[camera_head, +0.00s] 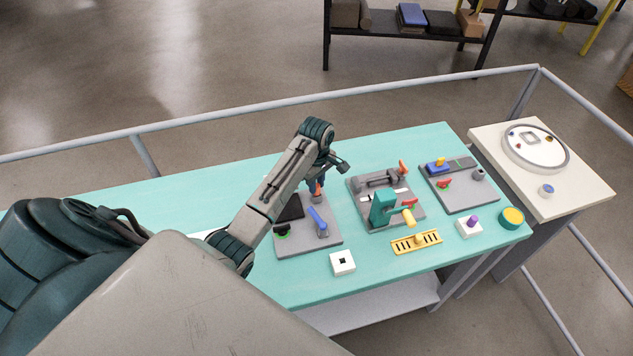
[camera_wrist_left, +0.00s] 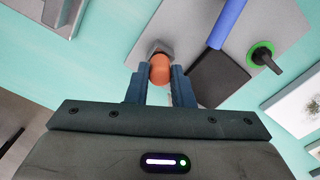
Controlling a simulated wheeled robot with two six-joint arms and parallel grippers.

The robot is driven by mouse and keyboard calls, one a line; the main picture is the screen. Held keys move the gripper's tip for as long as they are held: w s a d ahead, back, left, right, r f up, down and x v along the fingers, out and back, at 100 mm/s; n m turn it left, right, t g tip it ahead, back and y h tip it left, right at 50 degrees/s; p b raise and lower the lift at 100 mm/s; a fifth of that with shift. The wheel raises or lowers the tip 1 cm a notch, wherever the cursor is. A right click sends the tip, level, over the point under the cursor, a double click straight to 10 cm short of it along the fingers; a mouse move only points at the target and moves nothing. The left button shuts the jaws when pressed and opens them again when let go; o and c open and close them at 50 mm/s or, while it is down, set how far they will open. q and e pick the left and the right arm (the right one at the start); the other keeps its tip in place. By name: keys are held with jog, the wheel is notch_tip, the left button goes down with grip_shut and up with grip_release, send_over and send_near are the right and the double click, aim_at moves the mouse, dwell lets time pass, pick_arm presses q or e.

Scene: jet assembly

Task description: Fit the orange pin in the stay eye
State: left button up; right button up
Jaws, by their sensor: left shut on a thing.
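My left gripper (camera_head: 316,181) reaches down over the left grey base plate (camera_head: 325,241). It also shows in the left wrist view (camera_wrist_left: 158,74), where its two dark fingers are shut on the orange pin (camera_wrist_left: 160,67). The pin shows as a small orange piece below the gripper in the head view (camera_head: 318,190). A grey block-like fitting (camera_wrist_left: 161,47), possibly the stay eye, sits directly beyond the pin's end. I cannot tell whether the pin is inside it or only touching. My right gripper is not in view.
The same plate carries a blue rod (camera_head: 317,217), a dark block (camera_head: 291,208) and a green-ringed part (camera_wrist_left: 263,54). Two more grey plates (camera_head: 388,220) stand to the right. A white block (camera_head: 342,262) and a yellow rack (camera_head: 416,242) lie in front.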

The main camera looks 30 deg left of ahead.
pick_arm(q)
jog(key=shift+f, duration=0.2)
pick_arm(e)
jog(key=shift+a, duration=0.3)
pick_arm(q)
jog(key=o, duration=0.9)
jog(key=shift+o, duration=0.2)
